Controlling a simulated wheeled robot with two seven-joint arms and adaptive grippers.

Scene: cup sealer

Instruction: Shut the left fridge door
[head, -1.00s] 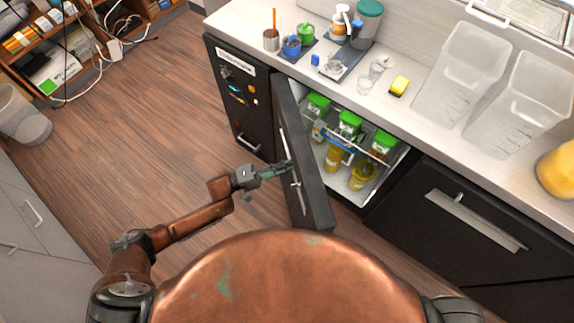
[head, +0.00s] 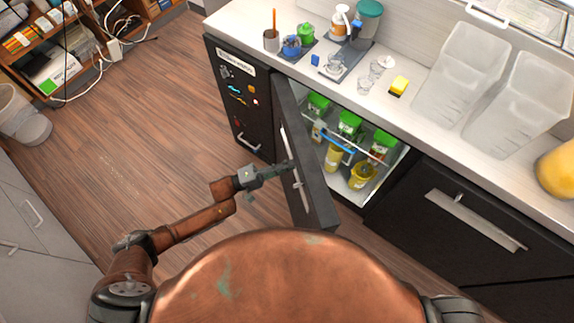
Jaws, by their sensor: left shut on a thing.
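The left fridge door (head: 312,190) is dark, hinged at its left side, and stands wide open, swung out toward me. Its long metal handle (head: 296,165) is on the outer face, on the left. My left gripper (head: 286,168) is at that handle and shut on it; the fingertips are small in view. The open fridge inside (head: 352,165) shows green-lidded tubs and yellow jars on shelves. My right gripper is not in view.
A light counter (head: 440,130) runs above the fridge, with cups, a yellow sponge (head: 399,86) and clear bins (head: 465,75). A closed dark drawer front (head: 440,240) is to the right. Wooden floor (head: 130,140) is free at left.

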